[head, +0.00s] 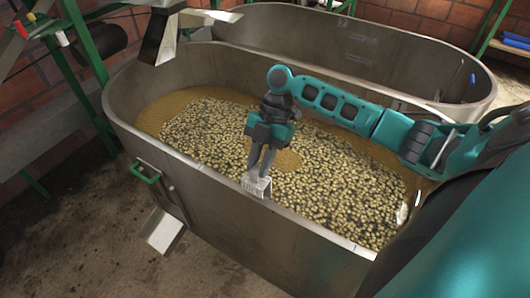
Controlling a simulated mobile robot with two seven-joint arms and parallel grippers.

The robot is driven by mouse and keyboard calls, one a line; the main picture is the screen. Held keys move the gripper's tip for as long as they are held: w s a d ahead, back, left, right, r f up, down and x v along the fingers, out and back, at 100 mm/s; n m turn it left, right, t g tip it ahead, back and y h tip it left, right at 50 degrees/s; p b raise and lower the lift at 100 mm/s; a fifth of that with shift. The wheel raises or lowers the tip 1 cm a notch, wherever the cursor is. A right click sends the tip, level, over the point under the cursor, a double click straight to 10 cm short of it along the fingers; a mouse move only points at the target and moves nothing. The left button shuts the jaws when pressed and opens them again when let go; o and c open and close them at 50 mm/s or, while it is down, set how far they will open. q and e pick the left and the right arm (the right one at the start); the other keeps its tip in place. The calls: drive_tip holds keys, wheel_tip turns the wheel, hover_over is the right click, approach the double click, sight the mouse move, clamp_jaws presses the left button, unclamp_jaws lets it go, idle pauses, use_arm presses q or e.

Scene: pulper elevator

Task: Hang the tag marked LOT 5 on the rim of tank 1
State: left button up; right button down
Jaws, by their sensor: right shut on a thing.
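My right gripper (263,171) points down over the near tank (235,228) and is shut on a small pale tag (257,188). The tag is at the near rim (318,234) of this tank and overlaps it in the picture. I cannot tell whether it is hooked on the rim. The tag has dark marks too small to read. I see no number on the near tank's visible wall. My left gripper is not in view.
Pale beans in brownish liquid (200,130) fill the near tank. A second tank (400,55) stands behind, with a small mark like a 2. A metal chute (165,35) hangs over the left end. A green-handled gate (146,172) and spout (164,231) are on the near wall.

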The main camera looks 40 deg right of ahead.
drive_tip(key=shift+s+a, duration=0.3)
drive_tip(key=shift+a, duration=0.45)
drive_tip(key=shift+s+a+f, duration=0.1)
drive_tip(key=shift+a+f, duration=0.05)
drive_tip(key=shift+f, duration=0.1)
drive_tip(key=shift+f+b, duration=0.95)
drive_tip(key=shift+f, duration=0.75)
drive_tip(key=c, duration=0.9)
unclamp_jaws()
drive_tip(key=shift+r, duration=0.1)
drive_tip(key=v, duration=1.2)
drive_tip(key=shift+d+r+p, duration=0.2)
drive_tip(key=shift+r+p, duration=0.1)
drive_tip(key=shift+r, duration=0.05)
